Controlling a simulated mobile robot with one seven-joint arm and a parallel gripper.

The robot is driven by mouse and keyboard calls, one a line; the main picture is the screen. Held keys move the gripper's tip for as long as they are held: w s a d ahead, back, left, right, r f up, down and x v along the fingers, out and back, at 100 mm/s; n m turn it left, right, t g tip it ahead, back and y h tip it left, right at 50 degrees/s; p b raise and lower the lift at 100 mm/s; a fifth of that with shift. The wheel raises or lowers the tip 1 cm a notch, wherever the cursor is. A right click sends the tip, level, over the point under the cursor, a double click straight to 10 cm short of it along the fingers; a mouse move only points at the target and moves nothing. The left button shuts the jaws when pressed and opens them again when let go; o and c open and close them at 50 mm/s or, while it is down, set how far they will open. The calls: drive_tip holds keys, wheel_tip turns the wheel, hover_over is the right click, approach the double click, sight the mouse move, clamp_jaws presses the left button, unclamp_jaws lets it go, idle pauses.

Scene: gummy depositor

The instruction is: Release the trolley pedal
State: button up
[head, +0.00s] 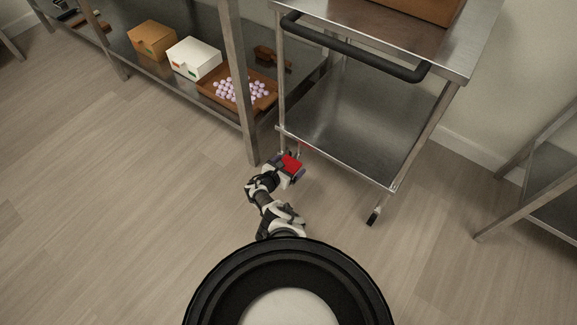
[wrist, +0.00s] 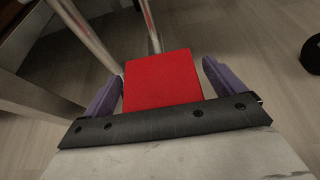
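The trolley (head: 350,125) is a steel cart with a black handle and a lower shelf. Its red pedal (head: 291,163) is low at the trolley's near left leg, just above the floor. In the wrist view the pedal (wrist: 162,80) is a flat red block in front of the gripper's palm. My gripper (head: 287,173) is low at the pedal. Its purple fingers are spread on either side of the pedal in the wrist view (wrist: 163,73), with a clearer gap on the right. Whether anything touches the pedal, I cannot tell.
A steel table leg (head: 241,110) stands close to the left of my gripper. A tray (head: 262,98) of pale gummies and boxes sit on the table's lower shelf. A trolley caster (head: 374,216) is at the right. The floor at the left is clear.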

drive_tip(key=p+v, duration=0.8)
drive_tip(key=v, duration=0.5)
drive_tip(key=shift+s+a+p, duration=0.25)
drive_tip(key=shift+s+p, duration=0.05)
drive_tip(key=shift+p, duration=0.1)
drive_tip(key=shift+r, duration=0.1)
